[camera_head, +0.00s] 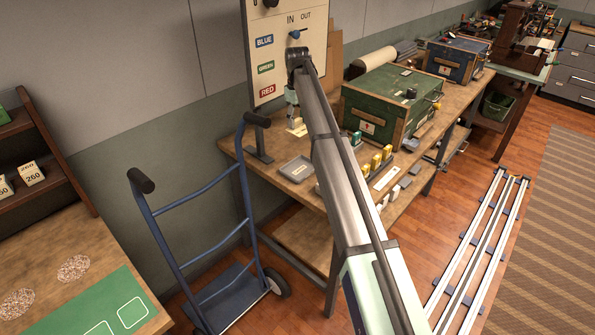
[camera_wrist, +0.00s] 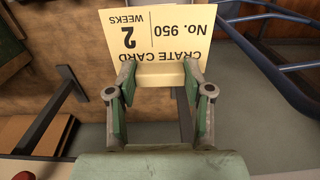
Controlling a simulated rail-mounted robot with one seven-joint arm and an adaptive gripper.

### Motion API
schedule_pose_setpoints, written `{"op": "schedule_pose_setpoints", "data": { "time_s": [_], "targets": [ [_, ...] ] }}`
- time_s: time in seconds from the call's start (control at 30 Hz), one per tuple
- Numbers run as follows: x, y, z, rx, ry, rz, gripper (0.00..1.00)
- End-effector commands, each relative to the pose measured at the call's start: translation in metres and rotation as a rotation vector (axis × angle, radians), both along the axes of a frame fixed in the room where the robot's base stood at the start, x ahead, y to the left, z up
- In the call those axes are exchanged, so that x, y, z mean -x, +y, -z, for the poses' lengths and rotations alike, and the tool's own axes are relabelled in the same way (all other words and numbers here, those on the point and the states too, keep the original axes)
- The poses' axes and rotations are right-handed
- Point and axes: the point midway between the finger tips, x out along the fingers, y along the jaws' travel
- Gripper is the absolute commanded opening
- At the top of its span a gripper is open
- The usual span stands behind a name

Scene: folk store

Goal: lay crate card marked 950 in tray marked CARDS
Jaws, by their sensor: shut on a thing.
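The crate card (camera_wrist: 168,30) is cream and reads "CRATE CARD No. 950, 2 WEEKS", upside down in the wrist view. My gripper (camera_wrist: 160,76) is shut on the card's near edge. In the head view my gripper (camera_head: 293,112) hangs in front of the switch board, and a small cream part of the card (camera_head: 298,128) shows below it. A shallow grey tray (camera_head: 284,168) lies on the bench below the gripper, near the bench's left end. Its small pale label is too small to read.
The board (camera_head: 267,85) with BLUE, GREEN and RED labels stands behind my gripper. A green box (camera_head: 380,104) and small yellow-topped items (camera_head: 376,162) are to the right on the bench. A blue hand truck (camera_head: 200,190) stands at the bench's left.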

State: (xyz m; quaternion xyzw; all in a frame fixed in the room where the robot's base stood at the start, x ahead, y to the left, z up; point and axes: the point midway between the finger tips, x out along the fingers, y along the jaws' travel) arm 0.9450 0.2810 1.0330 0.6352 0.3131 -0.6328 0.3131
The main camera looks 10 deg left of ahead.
Motion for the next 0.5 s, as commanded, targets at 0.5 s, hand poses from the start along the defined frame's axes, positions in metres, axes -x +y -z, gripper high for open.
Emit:
{"op": "schedule_pose_setpoints", "data": {
  "time_s": [0.5],
  "targets": [
    [-0.005,0.008,0.090,0.001,0.005,-0.024,0.33]
  ]
}}
